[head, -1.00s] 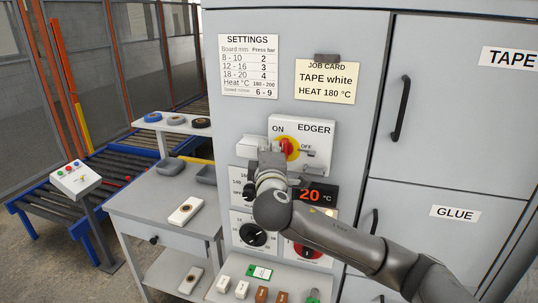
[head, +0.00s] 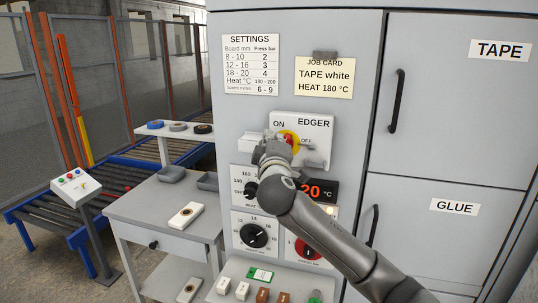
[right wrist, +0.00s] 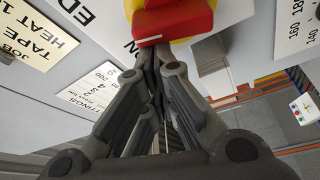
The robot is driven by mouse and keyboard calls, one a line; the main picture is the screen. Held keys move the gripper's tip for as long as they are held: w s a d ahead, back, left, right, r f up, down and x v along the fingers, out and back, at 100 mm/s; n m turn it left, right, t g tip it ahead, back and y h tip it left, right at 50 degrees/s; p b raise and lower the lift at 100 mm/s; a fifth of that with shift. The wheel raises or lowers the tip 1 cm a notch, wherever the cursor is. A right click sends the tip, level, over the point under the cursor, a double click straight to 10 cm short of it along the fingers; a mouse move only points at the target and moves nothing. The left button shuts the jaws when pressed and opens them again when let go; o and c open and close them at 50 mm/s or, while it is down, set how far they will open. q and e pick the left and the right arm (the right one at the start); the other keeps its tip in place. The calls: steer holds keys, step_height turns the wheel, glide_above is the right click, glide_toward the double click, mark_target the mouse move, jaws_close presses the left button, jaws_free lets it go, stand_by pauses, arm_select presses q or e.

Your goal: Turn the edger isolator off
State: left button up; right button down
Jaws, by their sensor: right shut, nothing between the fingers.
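The edger isolator is a red handle (head: 288,139) on a yellow disc (head: 292,149), set on a white EDGER panel (head: 317,130) with ON at left and OFF at right. My right gripper (head: 268,142) is at the left side of the handle and hides part of it. In the right wrist view the gripper's fingers (right wrist: 147,52) are shut and empty, with their tips close by the red handle (right wrist: 172,20). I cannot tell whether they touch it. The handle's exact setting is hard to read. My left gripper is not in view.
A temperature display (head: 312,192) lit with 20 and several dials sit below the isolator. A grey box-like fitting (head: 250,145) is left of the panel. A side table (head: 150,205) with trays stands at left. Cabinet doors with handles (head: 396,100) are at right.

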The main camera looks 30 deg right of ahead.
steer(key=m+h+b, duration=0.1)
steer(key=m+b, duration=0.3)
steer(key=s+d+m+h+b, duration=0.1)
steer(key=m+h+b, duration=0.1)
steer(key=m+b, duration=0.3)
steer(key=s+d+m+g+h+b, duration=0.1)
steer(key=m+h+b, duration=0.1)
steer(key=m+b, duration=0.2)
steer(key=shift+r+m+b, duration=0.1)
steer(key=shift+m+b, duration=0.2)
steer(key=shift+b, duration=0.2)
steer(key=m, duration=0.1)
steer(key=m+g+h+b, duration=0.1)
steer(key=shift+s+d+m, duration=0.15)
steer(key=shift+s+m, duration=0.15)
steer(key=shift+m, duration=0.1)
steer(key=shift+s+d+b, duration=0.1)
steer(key=shift+b, duration=0.25)
steer(key=shift+s+r, duration=0.1)
steer(key=shift+s, duration=0.1)
steer(key=v, duration=1.1)
steer(key=shift+s+a+f, duration=0.2)
steer(key=shift+a+f, duration=0.05)
steer(key=shift+a, duration=0.05)
